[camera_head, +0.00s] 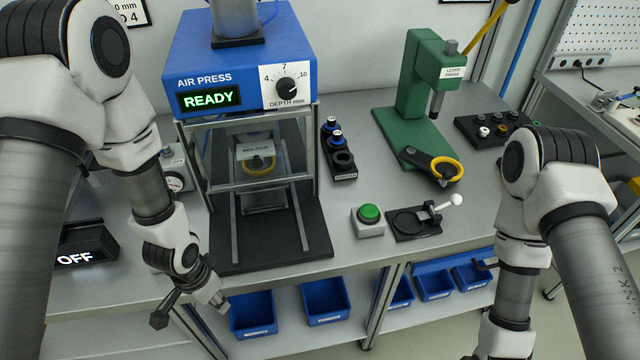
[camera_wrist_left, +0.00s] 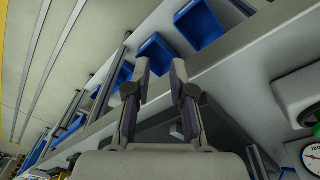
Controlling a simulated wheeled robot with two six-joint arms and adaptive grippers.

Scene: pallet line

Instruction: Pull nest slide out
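The nest slide (camera_head: 265,195) sits back inside the air press (camera_head: 240,60), between the two rails, behind the clear front guard. A yellow ring (camera_head: 259,166) shows on the part in there; the guard and frame partly hide it. The rails run forward over the black base plate (camera_head: 268,238), whose front is bare. My left gripper (camera_head: 190,306) is low at the bench's front edge, left of and below the base plate. In the left wrist view my left gripper (camera_wrist_left: 160,68) has its fingers apart with nothing between them. My right gripper is out of view below the picture.
A green button (camera_head: 369,213) and a small white-knobbed lever fixture (camera_head: 415,222) stand right of the press. A green lever press (camera_head: 420,100) is behind them. A box reading OFF (camera_head: 85,245) is at left. Blue bins (camera_head: 253,312) sit under the bench.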

